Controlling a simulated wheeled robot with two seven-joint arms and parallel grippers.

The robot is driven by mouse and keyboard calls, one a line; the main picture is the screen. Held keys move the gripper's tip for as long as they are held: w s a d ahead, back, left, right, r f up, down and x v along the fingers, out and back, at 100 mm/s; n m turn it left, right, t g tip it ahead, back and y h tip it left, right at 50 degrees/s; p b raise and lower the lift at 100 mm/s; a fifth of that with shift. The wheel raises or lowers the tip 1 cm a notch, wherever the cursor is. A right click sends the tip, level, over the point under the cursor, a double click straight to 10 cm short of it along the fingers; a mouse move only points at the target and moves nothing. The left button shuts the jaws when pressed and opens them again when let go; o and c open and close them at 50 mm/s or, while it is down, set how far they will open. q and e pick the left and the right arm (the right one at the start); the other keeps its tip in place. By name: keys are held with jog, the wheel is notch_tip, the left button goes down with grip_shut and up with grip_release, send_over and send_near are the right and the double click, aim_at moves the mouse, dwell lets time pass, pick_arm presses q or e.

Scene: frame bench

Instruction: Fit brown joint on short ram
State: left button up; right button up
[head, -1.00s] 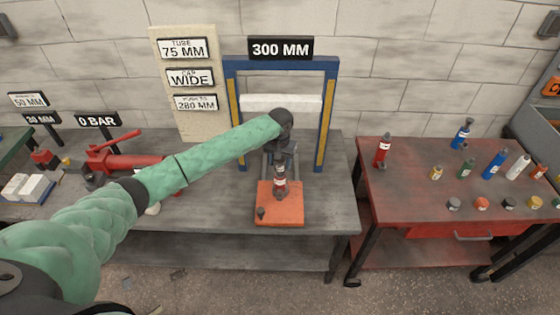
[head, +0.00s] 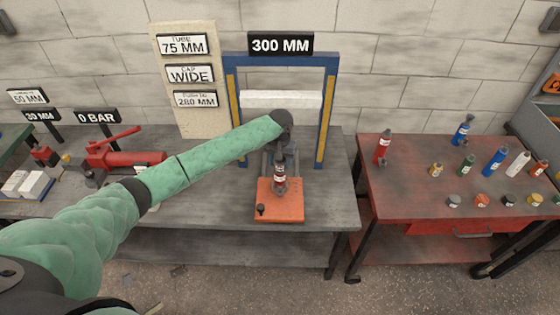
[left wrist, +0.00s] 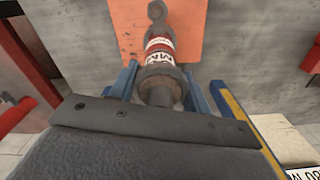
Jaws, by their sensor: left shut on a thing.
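A dark ram (head: 280,181) with a red and white label stands over the orange plate (head: 292,213) under the blue frame. It also shows in the left wrist view (left wrist: 160,55). My left gripper (head: 279,160) is over the plate, with its fingers shut on the ram's near, upper end. In the left wrist view its fingers (left wrist: 160,92) lie on both sides of the ram's dark neck. I cannot tell which part is the brown joint. A small dark knob (head: 261,210) shows at the plate's front left. My right gripper is not in view.
The blue frame (head: 331,110) with its white crossbar (head: 282,100) rises behind my gripper. A red pump (head: 120,160) sits left on the grey bench (head: 210,211). The red table (head: 405,205) at right bears several bottles and small caps. A gap separates bench and table.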

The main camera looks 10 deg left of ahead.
pick_arm(q)
jog(key=o, duration=1.3)
jog(key=shift+f, duration=0.1)
